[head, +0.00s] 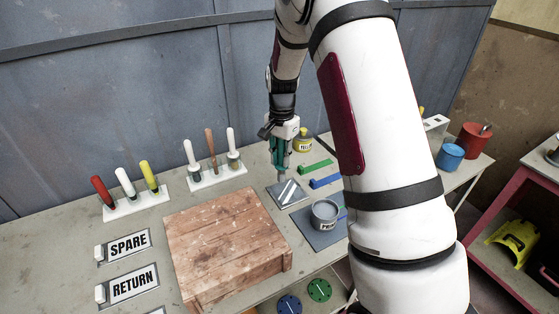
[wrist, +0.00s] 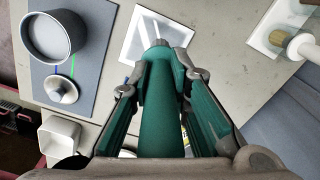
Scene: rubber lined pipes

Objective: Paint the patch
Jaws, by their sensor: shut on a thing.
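My gripper (head: 281,150) is shut on a teal-handled tool (wrist: 163,105), upright with its tip downward. The tool's short pale tip is mostly hidden by the handle in the wrist view, so its kind is unclear. A square, shiny grey-white patch (head: 287,193) lies on the bench under the tool; it also shows in the wrist view (wrist: 140,38). The tip is over or at the patch's far edge; I cannot tell whether it touches. An open grey paint tin (head: 325,211) stands on a blue-grey mat (head: 320,239), right of the patch; it also shows in the wrist view (wrist: 50,38).
A wooden block (head: 225,235) fills the bench's front middle. Two white racks (head: 137,205) (head: 218,176) hold upright handled tools. A yellow tin (head: 303,143), green strip (head: 315,167) and blue strip (head: 325,181) lie near the patch. Blue (head: 450,157) and red (head: 474,139) cups stand right.

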